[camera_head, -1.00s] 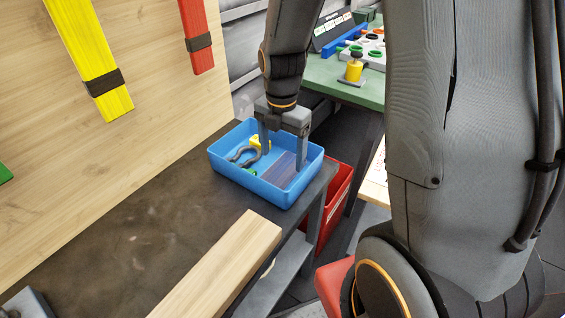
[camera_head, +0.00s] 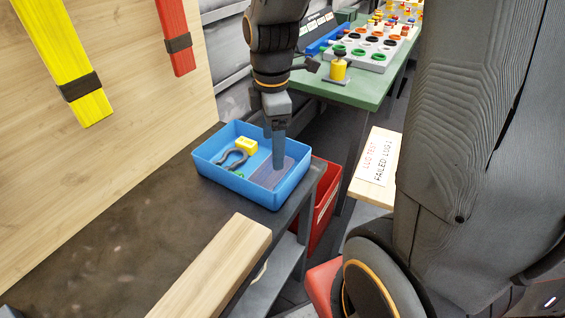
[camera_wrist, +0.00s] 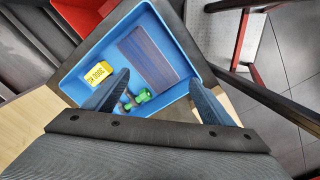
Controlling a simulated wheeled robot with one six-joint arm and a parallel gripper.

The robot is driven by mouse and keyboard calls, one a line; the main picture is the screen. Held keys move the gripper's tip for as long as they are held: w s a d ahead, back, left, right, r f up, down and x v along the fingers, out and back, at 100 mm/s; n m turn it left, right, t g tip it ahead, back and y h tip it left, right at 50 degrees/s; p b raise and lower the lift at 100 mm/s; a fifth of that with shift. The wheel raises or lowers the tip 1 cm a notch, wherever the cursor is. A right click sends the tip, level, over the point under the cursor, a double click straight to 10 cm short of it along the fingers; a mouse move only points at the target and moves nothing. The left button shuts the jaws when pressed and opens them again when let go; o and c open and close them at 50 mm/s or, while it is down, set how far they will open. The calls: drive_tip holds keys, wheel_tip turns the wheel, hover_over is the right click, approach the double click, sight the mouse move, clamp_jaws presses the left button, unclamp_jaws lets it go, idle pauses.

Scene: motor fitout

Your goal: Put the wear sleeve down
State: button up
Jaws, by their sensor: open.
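I cannot tell for sure which thing is the wear sleeve. My gripper (camera_head: 279,162) is open, pointing down over the right part of a blue tray (camera_head: 240,190) on the dark bench. In the wrist view the fingers (camera_wrist: 160,78) stand apart with nothing held between them. The tray holds a yellow labelled block (camera_head: 246,145), a dark grey curved piece (camera_head: 232,160) with a green end (camera_wrist: 144,95), and a flat dark slate-purple rectangle (camera_wrist: 153,57). The left finger partly hides the grey piece in the wrist view.
A pale wooden beam (camera_head: 215,268) lies along the bench's front edge. A red bin (camera_head: 326,200) stands below, right of the tray. A green table (camera_head: 375,90) behind carries a yellow cylinder (camera_head: 338,70) and a white rack of coloured rings (camera_head: 360,52). A board bears a printed sign (camera_head: 378,157).

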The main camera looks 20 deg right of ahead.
drive_tip(key=s+f+m, duration=0.1)
drive_tip(key=s+m, duration=0.1)
drive_tip(key=m, duration=0.3)
drive_tip(key=s+m, duration=0.2)
drive_tip(key=m, duration=0.3)
drive_tip(key=s+f+m, duration=0.1)
drive_tip(key=s+m, duration=0.1)
drive_tip(key=m, duration=0.4)
drive_tip(key=shift+s+d+f+t, duration=0.1)
drive_tip(key=shift+d+f+t, duration=0.05)
drive_tip(key=shift+f+t, duration=0.2)
